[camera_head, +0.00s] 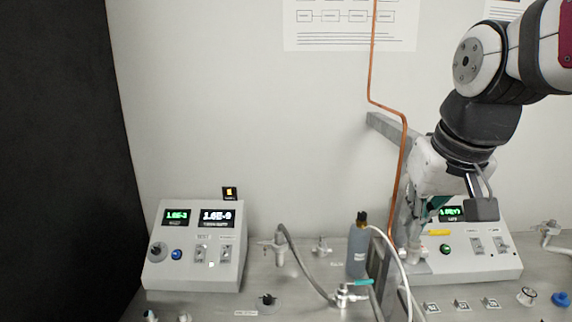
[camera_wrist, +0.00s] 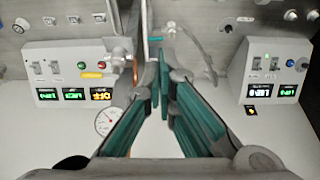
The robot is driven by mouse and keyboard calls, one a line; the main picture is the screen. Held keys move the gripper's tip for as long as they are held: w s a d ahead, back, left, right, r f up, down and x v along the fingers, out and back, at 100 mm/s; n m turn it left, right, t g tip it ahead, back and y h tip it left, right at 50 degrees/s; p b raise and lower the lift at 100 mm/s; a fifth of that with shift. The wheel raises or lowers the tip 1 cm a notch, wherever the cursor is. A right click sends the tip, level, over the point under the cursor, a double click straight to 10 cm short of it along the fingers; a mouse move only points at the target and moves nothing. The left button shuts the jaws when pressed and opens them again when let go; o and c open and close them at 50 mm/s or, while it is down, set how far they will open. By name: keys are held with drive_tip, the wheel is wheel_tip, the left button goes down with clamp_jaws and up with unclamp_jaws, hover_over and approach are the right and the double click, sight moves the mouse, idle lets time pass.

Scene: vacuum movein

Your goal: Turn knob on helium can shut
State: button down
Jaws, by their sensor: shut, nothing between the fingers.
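The helium can, which I take to be the grey-blue cylinder (camera_head: 357,252), stands upright at the bench's middle in the head view. A small dark and yellowish top piece (camera_head: 362,218) sits on it, and a white hose leaves from there. I cannot read its label or tell the knob's setting. My gripper (camera_head: 412,238) points down to the right of the can, apart from it, in front of the right control box. In the wrist view my gripper (camera_wrist: 162,75) has its teal-padded fingers drawn together with nothing held. I cannot make out the can there.
A copper pipe (camera_head: 402,150) runs down the wall beside my gripper. The right control box (camera_head: 480,262) and left control box (camera_head: 195,275) stand on the bench. A teal-handled valve (camera_head: 352,292) and grey hose (camera_head: 302,262) lie near the can. A round gauge (camera_wrist: 107,121) shows in the wrist view.

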drive_tip(key=w+d+f+g, duration=0.1)
drive_tip(key=w, duration=1.3)
approach(366, 214)
drive_tip(key=a+f, duration=0.1)
drive_tip(key=shift+g, duration=0.4)
drive_tip(key=shift+s+x, duration=0.2)
drive_tip(key=shift+x, duration=0.85)
drive_tip(key=shift+s+x, duration=0.2)
drive_tip(key=shift+x, duration=0.9)
drive_tip(key=shift+s+x, duration=0.25)
drive_tip(key=shift+x, duration=0.8)
drive_tip(key=shift+f, duration=0.3)
